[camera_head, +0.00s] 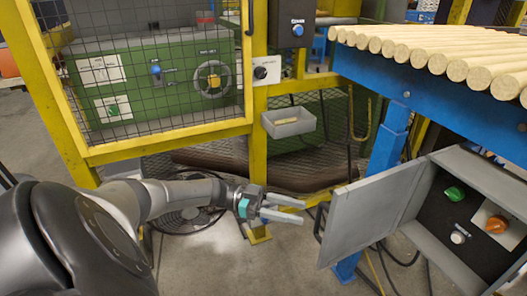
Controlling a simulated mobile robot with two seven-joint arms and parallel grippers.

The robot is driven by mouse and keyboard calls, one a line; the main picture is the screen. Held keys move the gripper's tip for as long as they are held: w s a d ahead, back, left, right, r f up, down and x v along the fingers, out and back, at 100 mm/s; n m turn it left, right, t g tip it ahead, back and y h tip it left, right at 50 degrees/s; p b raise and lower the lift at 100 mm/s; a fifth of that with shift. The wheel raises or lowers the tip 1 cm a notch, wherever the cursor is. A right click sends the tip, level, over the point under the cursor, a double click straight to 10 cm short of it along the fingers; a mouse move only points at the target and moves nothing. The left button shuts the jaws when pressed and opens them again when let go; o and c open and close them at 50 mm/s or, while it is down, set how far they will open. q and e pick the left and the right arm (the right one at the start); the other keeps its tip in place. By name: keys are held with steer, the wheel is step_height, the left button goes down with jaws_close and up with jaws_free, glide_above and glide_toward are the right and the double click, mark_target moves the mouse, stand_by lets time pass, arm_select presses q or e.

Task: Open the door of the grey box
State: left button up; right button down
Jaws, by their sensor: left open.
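The grey box (448,258) is at the lower right, below the blue-framed table. Its grey door (362,222) stands wide open, swung out to the left. The dark inside shows a green knob (454,194), an orange knob (496,224) and a small white knob (458,237). The box's right edge is cut off by the frame. My left gripper (285,208) is open and empty, its fingers pointing right toward the door. It looks apart from the door's left edge. My right gripper is not in view.
A yellow-framed mesh guard (150,85) encloses a green machine (150,82) at the upper left. A small grey tray (289,123) hangs on the yellow post. The table (372,84) carries round wood rods (440,45). A floor fan (188,217) and loose cables (385,255) lie below.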

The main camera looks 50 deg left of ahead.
arm_select(q)
steer(key=b+v, duration=0.1)
steer(key=v, duration=0.8)
steer(key=shift+b, duration=0.3)
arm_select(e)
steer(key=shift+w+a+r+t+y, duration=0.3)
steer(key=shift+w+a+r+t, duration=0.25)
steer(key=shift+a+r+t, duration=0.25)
arm_select(q)
steer(key=shift+a, duration=0.1)
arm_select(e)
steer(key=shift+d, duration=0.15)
